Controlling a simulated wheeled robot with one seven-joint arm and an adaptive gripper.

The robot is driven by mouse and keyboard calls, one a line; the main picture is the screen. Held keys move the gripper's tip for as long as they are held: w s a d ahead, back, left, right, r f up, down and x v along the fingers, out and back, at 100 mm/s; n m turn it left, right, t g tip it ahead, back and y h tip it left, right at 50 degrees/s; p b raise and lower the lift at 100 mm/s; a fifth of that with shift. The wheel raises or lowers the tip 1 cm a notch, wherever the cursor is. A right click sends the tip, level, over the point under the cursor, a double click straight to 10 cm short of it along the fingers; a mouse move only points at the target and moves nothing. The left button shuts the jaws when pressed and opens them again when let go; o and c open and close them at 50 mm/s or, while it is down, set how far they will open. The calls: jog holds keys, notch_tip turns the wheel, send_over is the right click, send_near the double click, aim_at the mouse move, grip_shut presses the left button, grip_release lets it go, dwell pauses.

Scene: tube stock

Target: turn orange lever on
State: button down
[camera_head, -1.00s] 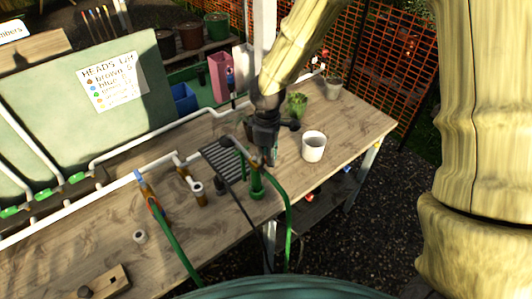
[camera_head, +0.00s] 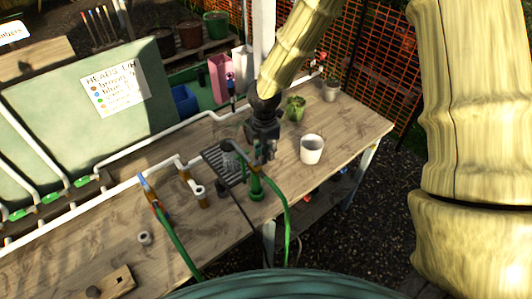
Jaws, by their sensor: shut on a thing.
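My gripper (camera_head: 263,152) is over the bench, at the top of the right-hand tap, whose green hose fitting (camera_head: 256,188) stands upright on the bench. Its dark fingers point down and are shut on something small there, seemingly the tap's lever. The fingers hide most of it, and no orange shows clearly. A second tap (camera_head: 155,205) at the left has a brownish-orange body, a blue top and a green hose. A tap with a white end (camera_head: 198,190) stands between them.
A white pot (camera_head: 312,150) stands just right of my gripper. A leafy plant (camera_head: 294,107) and a grey pot (camera_head: 330,90) are behind. A dark grate (camera_head: 220,165) lies left of the gripper. A green hose (camera_head: 286,215) hangs over the front edge.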

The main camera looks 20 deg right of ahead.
jog(key=shift+w+a+n, duration=0.1)
jog(key=shift+w+n, duration=0.05)
jog(key=shift+n, duration=0.45)
jog(key=c, duration=1.4)
grip_release()
jog(key=shift+r, duration=0.1)
notch_tip(320, 180, up, 12)
jog(key=shift+f, duration=0.1)
